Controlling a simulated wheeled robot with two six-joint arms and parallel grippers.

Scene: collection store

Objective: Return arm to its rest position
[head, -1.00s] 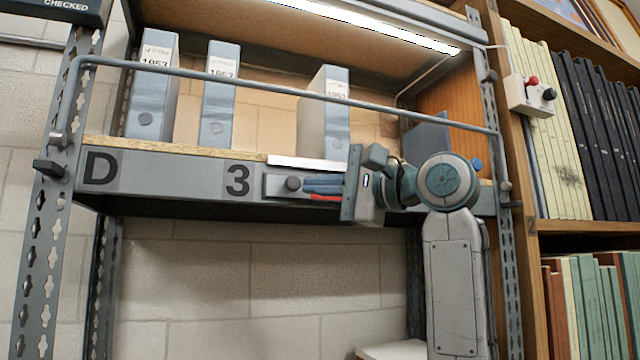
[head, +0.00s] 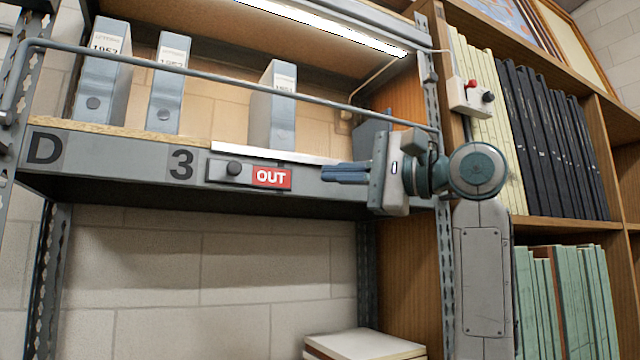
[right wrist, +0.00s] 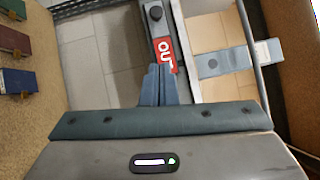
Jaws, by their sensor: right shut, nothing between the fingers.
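My right gripper (head: 326,173) is shut and empty. Its blue fingers point left along the front of the grey shelf edge (head: 120,172), to the right of a red OUT sign (head: 271,177) and apart from it. In the right wrist view, the shut fingers (right wrist: 159,72) show just below the sign (right wrist: 165,52). The sign sits in a grey plate with a dark knob (head: 235,168), beside the label 3 (head: 181,164). My left gripper is not in view.
A guard rail (head: 200,75) crosses above the shelf, in front of several grey box files (head: 271,110). A switch box (head: 471,97) is fixed to the wooden bookcase (head: 570,224) at right. Pale boards (head: 365,344) lie below.

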